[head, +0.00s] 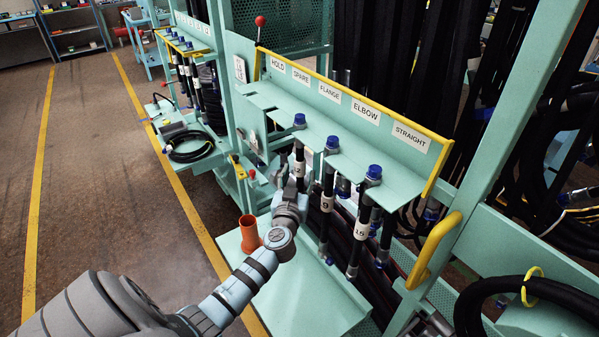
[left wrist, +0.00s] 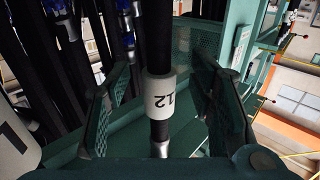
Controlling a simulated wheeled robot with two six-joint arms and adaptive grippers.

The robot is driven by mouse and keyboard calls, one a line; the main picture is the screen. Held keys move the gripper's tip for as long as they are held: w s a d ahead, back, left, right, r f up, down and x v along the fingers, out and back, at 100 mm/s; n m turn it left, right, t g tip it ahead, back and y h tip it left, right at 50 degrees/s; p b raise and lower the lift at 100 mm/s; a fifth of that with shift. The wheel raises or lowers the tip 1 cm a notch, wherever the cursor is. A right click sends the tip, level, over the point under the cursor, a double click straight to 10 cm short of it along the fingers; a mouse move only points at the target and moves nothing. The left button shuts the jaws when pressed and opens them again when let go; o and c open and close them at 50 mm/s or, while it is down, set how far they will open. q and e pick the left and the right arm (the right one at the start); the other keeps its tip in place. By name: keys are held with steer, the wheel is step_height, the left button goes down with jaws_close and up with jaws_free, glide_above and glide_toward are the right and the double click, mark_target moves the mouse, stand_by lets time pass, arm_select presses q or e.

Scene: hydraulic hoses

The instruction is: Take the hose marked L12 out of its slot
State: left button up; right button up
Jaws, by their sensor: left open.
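The hose marked 12 (head: 299,154) hangs upright in a slot of the green rack shelf (head: 262,101), its blue cap above the shelf. In the left wrist view, the black hose (left wrist: 158,38) carries a white label band reading 12, upside down, with a metal end below it. My left gripper (head: 294,188) is at the hose's lower part, below the shelf. In the left wrist view, my left gripper (left wrist: 165,108) is open, one finger on each side of the label band, with gaps visible. My right gripper is not in view.
Hoses marked 9 (head: 326,204) and 15 (head: 361,231) hang close by on the right. Signs HOLD, SPARE, FLANGE, ELBOW and STRAIGHT line the back panel. An orange cup (head: 250,234) stands on the lower green table (head: 300,305). A yellow handle (head: 432,250) is at the right.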

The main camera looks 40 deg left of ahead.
arm_select(q)
steer(key=shift+x, duration=1.05)
steer(key=shift+s+d+f, duration=0.1)
jaws_close()
